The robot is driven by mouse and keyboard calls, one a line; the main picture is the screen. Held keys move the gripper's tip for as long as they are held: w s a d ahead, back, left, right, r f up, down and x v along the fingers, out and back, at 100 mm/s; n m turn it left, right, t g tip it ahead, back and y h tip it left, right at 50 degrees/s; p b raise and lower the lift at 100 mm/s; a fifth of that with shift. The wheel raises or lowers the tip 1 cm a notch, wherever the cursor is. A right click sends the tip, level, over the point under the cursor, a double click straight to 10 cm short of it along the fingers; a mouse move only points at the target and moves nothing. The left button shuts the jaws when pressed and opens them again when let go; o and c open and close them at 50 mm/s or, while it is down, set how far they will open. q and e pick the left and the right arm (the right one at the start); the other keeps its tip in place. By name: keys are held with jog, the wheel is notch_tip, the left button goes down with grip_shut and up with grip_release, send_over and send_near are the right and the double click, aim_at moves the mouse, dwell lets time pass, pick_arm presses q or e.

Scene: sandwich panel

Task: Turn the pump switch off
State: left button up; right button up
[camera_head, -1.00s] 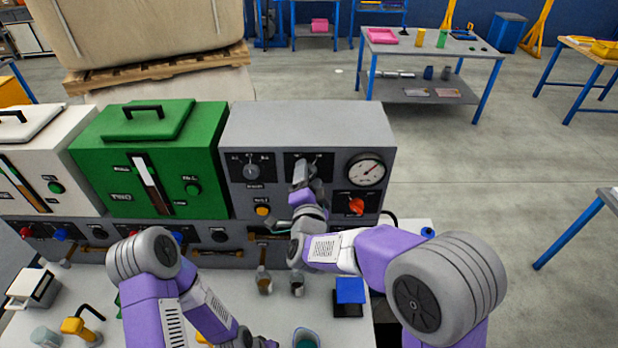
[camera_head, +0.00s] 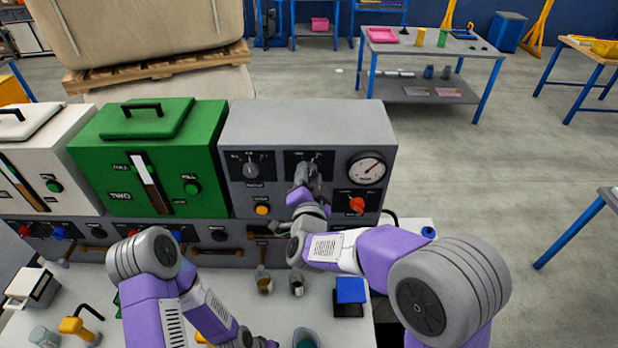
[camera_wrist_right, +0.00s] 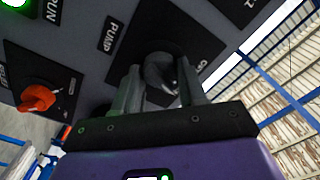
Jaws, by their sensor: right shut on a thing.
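The pump switch is a grey rotary knob (camera_wrist_right: 160,72) on a black plate, with a PUMP label beside it in the right wrist view. In the head view its plate (camera_head: 297,156) is on the upper middle of the grey control panel (camera_head: 305,118). My right gripper (camera_wrist_right: 163,92) has its two fingers on either side of the knob and is shut on it. In the head view my right gripper (camera_head: 312,174) covers most of the knob. My left gripper (camera_head: 262,342) is low at the bottom edge, partly cut off, and its jaws are unclear.
On the same panel are a rotary switch (camera_head: 251,168), a round gauge (camera_head: 367,170), a red-orange knob (camera_head: 356,204) and a yellow-orange button (camera_head: 262,210). A green unit (camera_head: 205,150) stands to the left. Bottles and a blue-topped box (camera_head: 350,291) are on the bench below.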

jog(key=n, duration=0.4)
jog(key=shift+n, duration=0.3)
pick_arm(q)
jog(key=shift+r+p, duration=0.4)
jog(key=shift+p, duration=0.1)
pick_arm(e)
jog(key=n, duration=0.4)
jog(key=shift+n, duration=0.3)
jog(key=o, duration=1)
jog(key=shift+o, duration=0.2)
pick_arm(q)
jog(key=shift+f+b, duration=0.5)
pick_arm(e)
jog(key=s, duration=0.7)
jog(key=shift+s, duration=0.35)
